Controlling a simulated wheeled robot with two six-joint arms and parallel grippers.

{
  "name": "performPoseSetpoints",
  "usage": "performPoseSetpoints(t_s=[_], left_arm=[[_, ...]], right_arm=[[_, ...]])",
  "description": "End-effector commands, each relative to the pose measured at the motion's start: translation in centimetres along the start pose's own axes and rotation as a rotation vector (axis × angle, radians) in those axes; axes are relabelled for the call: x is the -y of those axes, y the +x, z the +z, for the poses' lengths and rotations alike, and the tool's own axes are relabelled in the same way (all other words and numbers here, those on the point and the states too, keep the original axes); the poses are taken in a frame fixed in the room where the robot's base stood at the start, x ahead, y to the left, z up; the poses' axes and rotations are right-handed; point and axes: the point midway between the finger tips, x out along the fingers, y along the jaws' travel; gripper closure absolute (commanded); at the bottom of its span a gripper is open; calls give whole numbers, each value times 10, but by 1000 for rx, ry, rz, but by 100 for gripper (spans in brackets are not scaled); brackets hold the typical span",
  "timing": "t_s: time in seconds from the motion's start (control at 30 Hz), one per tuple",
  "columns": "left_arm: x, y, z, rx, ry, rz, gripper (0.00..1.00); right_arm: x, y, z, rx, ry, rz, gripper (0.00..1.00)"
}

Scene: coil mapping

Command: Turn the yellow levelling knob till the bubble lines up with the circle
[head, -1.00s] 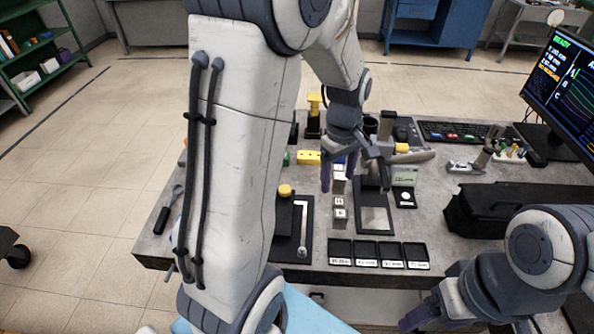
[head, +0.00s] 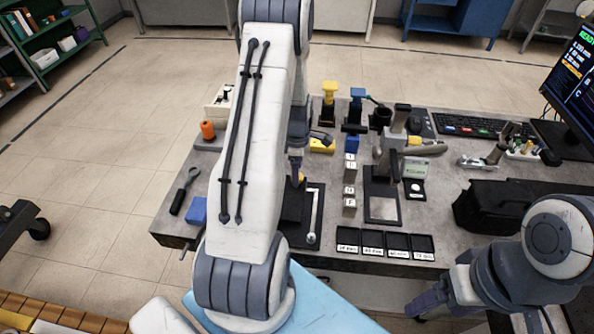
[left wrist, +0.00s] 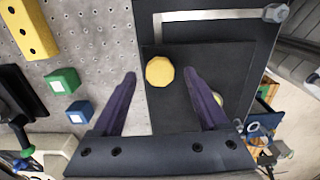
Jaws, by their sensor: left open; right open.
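The yellow levelling knob (left wrist: 160,71) sits on a black plate (left wrist: 172,110). In the left wrist view it lies between the fingertips of my open left gripper (left wrist: 159,76), with a gap visible on each side. I cannot tell the fingers' height above it. A yellow-green round thing (left wrist: 218,98), perhaps the bubble vial, is mostly hidden behind one finger, so the bubble cannot be read. In the head view my left gripper (head: 296,165) is above the plate, partly hidden by my forearm, and a bit of the knob (head: 301,178) shows. My right gripper (head: 430,301) is open at lower right.
A metal bar (head: 314,215) lies on a black base right of the plate. A blue block (head: 197,210) and a dark tool (head: 184,191) lie at left. A black bag (head: 500,208) is at right.

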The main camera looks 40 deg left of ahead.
Motion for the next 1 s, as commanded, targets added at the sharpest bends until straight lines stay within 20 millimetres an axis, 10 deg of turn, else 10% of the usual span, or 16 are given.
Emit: performPoseSetpoints(t_s=[0.4,0.63,1.0], left_arm=[[0,12,0,0,1,1,24],[0,12,0,0,1,1,100],[0,12,0,0,55,-1,100]], right_arm=[[0,-2,0,0,0,0,24],[0,-2,0,0,0,0,24],[0,-1,0,0,0,0,24]])
